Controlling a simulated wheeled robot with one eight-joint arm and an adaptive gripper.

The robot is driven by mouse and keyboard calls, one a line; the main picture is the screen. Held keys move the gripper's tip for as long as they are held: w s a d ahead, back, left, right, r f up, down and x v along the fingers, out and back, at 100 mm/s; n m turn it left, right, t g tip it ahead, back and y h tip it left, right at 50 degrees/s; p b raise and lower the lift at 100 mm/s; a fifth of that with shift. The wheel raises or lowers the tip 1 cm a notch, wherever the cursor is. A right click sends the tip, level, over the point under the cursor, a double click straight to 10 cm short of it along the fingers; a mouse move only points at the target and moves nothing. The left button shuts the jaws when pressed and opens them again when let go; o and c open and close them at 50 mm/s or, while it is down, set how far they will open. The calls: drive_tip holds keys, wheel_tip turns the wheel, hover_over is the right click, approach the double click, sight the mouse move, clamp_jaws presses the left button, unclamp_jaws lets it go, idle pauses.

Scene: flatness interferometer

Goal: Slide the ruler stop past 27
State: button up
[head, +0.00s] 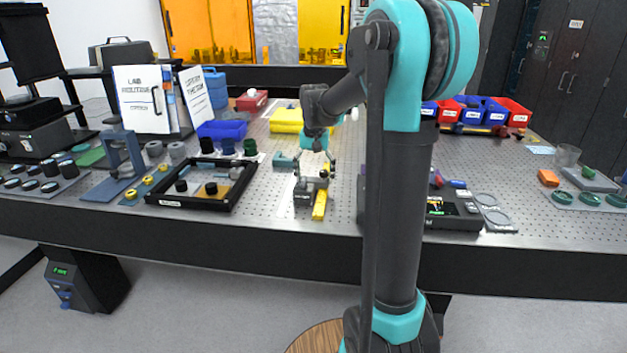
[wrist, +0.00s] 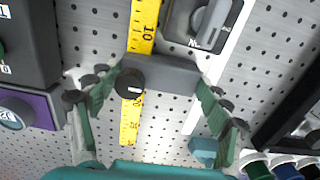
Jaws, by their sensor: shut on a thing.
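The yellow ruler (wrist: 143,35) runs up and down the wrist view, and its near part shows in the head view (head: 320,207). The ruler stop (wrist: 172,74), a dark grey block with a round black knob, sits across the ruler. A 10 reads just above the stop in the wrist view; the marks below it are too small to read surely. My gripper (wrist: 160,82) is shut on the stop, one finger at each end of the block. In the head view my gripper (head: 314,178) is low over the table and hides the stop.
A grey lever fixture (wrist: 203,20) stands close beside the ruler. A small teal block (wrist: 203,150) lies near the right finger. A purple-edged device (wrist: 22,108) is at left. A black-framed tray (head: 200,205) stands left of the ruler on the perforated table.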

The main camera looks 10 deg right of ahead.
drive_tip(key=w+d, duration=0.1)
drive_tip(key=w, duration=0.4)
drive_tip(key=w+d, duration=0.2)
drive_tip(key=w, duration=0.3)
drive_tip(key=w+d, duration=0.2)
drive_tip(key=w, duration=0.3)
drive_tip(key=o, duration=1.7)
drive_tip(key=shift+r, duration=0.15)
wheel_tip(320, 180, up, 12)
drive_tip(key=shift+s+f, duration=0.1)
drive_tip(key=shift+f, duration=0.1)
